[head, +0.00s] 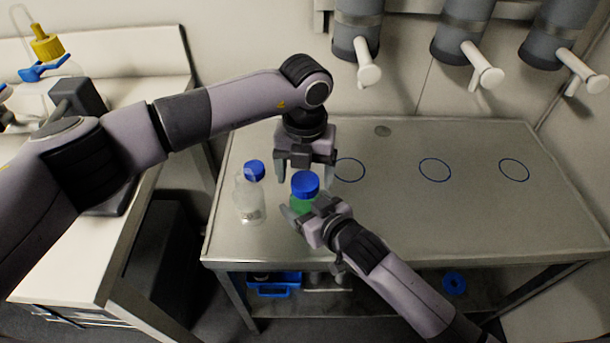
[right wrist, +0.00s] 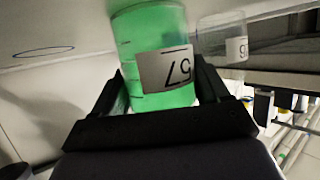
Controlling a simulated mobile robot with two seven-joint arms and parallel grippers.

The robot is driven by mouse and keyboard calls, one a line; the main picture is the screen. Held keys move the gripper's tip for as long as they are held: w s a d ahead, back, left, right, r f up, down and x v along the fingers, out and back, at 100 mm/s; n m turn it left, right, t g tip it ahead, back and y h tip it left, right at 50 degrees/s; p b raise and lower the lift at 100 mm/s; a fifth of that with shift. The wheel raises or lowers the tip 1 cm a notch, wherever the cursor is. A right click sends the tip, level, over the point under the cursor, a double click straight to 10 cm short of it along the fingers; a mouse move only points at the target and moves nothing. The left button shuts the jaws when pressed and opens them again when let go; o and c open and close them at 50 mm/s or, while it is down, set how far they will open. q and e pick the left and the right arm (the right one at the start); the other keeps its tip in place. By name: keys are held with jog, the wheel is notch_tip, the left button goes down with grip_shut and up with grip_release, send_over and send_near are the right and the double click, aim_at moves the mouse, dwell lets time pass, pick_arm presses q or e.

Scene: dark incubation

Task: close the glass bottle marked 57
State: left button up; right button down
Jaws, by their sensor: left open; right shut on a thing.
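The bottle marked 57 (right wrist: 150,30) holds green liquid, and its label shows upside down in the right wrist view. In the head view its green body (head: 299,204) stands at the table's front left, partly hidden by my right gripper (head: 306,208). That gripper is shut on the bottle's body from the front right. A blue cap (head: 305,183) sits over the bottle's mouth; I cannot tell whether it is screwed tight. My left gripper (head: 306,170) points down just above and behind the cap, its fingers open on either side of it.
Blue rings (head: 435,169) mark the bare metal table (head: 420,220) to the right. Grey cylinders with white handles (head: 463,45) hang above the back.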

pick_arm(q)
jog(key=shift+r, duration=1.55)
jog(key=shift+c, duration=0.4)
jog(key=shift+r+n, duration=1)
jog(key=shift+r, duration=0.75)
jog(key=shift+f, duration=4.05)
